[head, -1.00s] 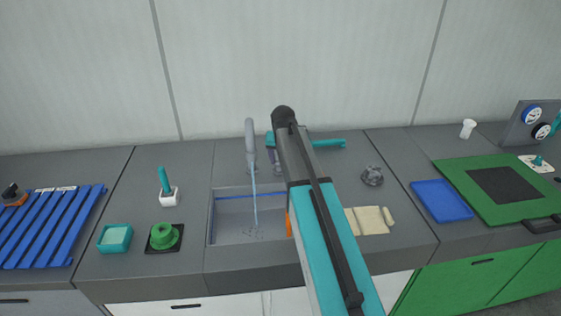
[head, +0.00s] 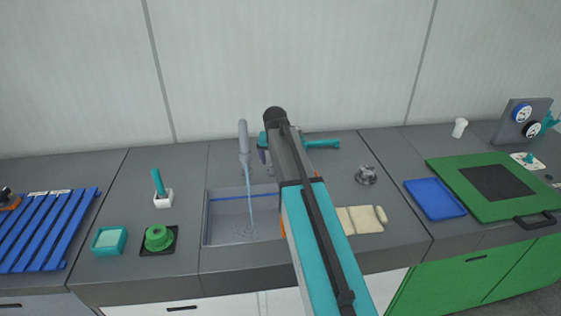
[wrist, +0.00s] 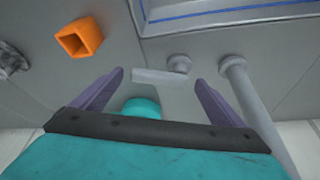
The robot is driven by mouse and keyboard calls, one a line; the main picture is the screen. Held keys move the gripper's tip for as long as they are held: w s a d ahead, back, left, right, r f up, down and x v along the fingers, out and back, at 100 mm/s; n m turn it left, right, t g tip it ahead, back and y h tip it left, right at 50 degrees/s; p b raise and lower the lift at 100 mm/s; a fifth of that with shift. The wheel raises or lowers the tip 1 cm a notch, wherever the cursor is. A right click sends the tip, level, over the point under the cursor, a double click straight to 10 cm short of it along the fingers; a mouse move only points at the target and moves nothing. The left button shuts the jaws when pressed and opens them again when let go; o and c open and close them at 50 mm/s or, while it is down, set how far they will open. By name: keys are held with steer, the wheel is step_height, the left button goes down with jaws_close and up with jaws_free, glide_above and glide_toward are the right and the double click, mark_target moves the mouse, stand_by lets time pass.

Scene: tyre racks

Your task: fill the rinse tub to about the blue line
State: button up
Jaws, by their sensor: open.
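The grey rinse tub (head: 207,233) is sunk in the counter, with a blue line (head: 228,198) on its inner wall. Water (head: 251,205) runs from the grey spout (head: 243,138) and ripples at the bottom. The water surface looks below the line, but its exact level is hard to tell. My gripper (wrist: 160,78) is open behind the tub. In the wrist view, a grey lever (wrist: 165,72), seemingly the tap's, lies between its purple fingers, with gaps on both sides. My arm hides the tub's right part in the head view.
A hollow orange block (wrist: 80,38) stands near my gripper. A cream cloth (head: 360,219) and a grey knobbed object (head: 366,175) lie right of my arm. A green fitting (head: 158,238), a teal box (head: 109,241) and a teal-handled brush (head: 161,190) stand left of the tub.

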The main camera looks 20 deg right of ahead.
steer(key=shift+r, duration=0.1)
steer(key=b+v, duration=0.3)
steer(key=v, duration=1)
steer(key=shift+r, duration=0.3)
steer(key=shift+a, duration=0.1)
stand_by(6.0)
